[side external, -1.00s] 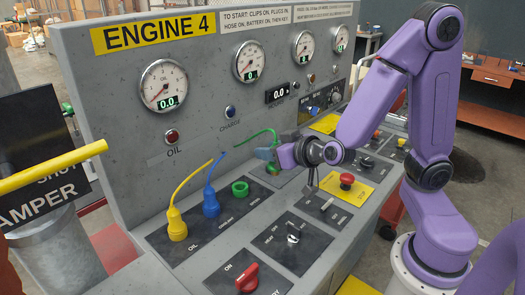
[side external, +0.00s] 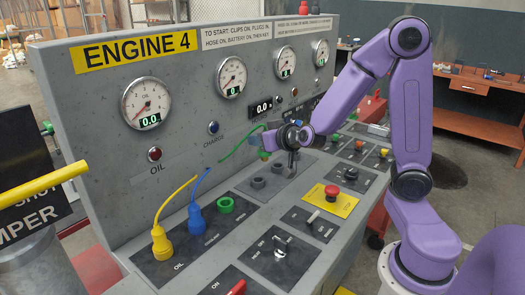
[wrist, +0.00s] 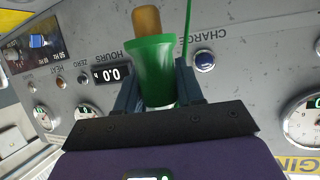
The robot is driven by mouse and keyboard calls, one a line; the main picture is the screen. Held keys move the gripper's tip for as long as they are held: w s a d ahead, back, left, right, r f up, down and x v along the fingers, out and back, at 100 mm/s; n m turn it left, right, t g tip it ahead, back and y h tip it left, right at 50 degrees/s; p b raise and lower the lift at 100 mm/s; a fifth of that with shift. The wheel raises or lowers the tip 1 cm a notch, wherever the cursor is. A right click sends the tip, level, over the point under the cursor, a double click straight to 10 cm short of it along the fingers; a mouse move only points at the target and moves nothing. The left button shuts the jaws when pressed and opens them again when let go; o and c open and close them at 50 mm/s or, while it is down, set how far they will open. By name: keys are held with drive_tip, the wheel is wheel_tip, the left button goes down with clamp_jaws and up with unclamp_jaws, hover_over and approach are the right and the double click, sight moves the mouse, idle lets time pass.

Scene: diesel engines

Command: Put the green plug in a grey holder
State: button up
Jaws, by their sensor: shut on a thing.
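The green plug (wrist: 155,72), a tapered green body with an orange-brown end, is held between the dark fingers of my gripper (wrist: 158,88) in the wrist view. A thin green cable runs up beside it. In the side view my gripper (side external: 265,142) is above the panel, and only a little of the green plug (side external: 264,155) shows under it. Two round grey holders stand on a grey plate below the gripper: a rear one (side external: 276,167) and a nearer one (side external: 257,182). Both look empty, and the plug appears clear of them.
A yellow plug (side external: 161,243) and a blue plug (side external: 196,217) sit on the black plate at left, beside an empty green socket (side external: 225,205). A red button (side external: 331,191) and switches lie to the right. The gauge wall (side external: 180,110) rises behind.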

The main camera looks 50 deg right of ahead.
drive_tip(key=w+d+n+y, duration=0.1)
drive_tip(key=w+d, duration=0.4)
drive_tip(key=d, duration=0.4)
drive_tip(key=w+d, duration=0.4)
drive_tip(key=d, duration=0.4)
drive_tip(key=s+d+f+n+y, duration=0.1)
drive_tip(key=d+f, duration=0.1)
drive_tip(key=d, duration=0.3)
drive_tip(key=s+d+f, duration=0.2)
drive_tip(key=d+f, duration=0.1)
drive_tip(key=d, duration=0.1)
drive_tip(key=shift+w+f, duration=0.2)
drive_tip(key=shift+f, duration=3.95)
drive_tip(key=o, duration=1.2)
drive_tip(key=shift+c, duration=0.2)
drive_tip(key=shift+s, duration=0.15)
